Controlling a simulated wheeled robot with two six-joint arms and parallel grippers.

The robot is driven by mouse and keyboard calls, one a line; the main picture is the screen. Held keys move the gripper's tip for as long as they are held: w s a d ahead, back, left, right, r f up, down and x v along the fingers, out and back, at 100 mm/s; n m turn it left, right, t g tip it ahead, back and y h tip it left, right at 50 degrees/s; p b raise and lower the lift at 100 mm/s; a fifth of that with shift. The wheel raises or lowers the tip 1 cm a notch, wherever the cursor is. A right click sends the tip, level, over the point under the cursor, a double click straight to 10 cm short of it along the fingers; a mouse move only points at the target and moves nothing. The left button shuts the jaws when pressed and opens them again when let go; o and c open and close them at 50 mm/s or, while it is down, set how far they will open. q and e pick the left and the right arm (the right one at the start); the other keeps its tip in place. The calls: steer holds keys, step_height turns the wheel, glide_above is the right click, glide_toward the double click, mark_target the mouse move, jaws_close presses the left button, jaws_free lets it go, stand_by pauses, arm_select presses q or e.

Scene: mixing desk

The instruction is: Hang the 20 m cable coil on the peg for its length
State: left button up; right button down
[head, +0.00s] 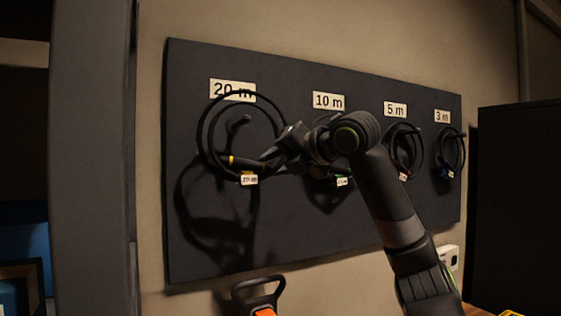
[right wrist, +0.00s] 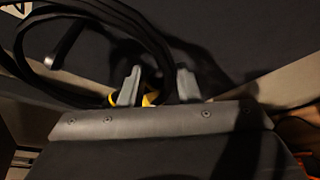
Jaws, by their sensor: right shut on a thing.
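The black 20 m cable coil (head: 203,140), with a yellow band and a white tag (head: 249,180), is in front of the board's left end. My right gripper (head: 268,160) is shut on its lower part, near the yellow band. In the head view the coil's ring surrounds the dark peg (head: 238,122) under the "20 m" label (head: 232,90); I cannot tell whether the coil rests on it. In the right wrist view the fingers (right wrist: 158,88) are on either side of the yellow band, with the coil's loops (right wrist: 150,35) rising above. My left gripper is not in view.
The dark board (head: 290,255) also carries the labels 10 m (head: 328,101), 5 m (head: 395,110) and 3 m (head: 442,116), with coils below them. My right arm partly covers the 10 m place. A black loop handle with orange (head: 258,290) stands below the board.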

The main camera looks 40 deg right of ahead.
steer(key=shift+w+d+p, duration=0.3)
steer(key=shift+w, duration=0.65)
steer(key=shift+w+d+p, duration=0.25)
steer(key=shift+w, duration=0.65)
steer(key=shift+w+d+f, duration=0.25)
steer(key=shift+w+f, duration=0.3)
steer(key=shift+w, duration=0.15)
steer(key=shift+w+f+p, duration=0.1)
steer(key=shift+f+p, duration=0.2)
jaws_free()
steer(key=shift+f, duration=0.1)
steer(key=s+a+b, duration=0.3)
steer(key=s+b, duration=0.1)
steer(key=s, duration=0.5)
steer(key=shift+s, duration=0.35)
stand_by(0.9)
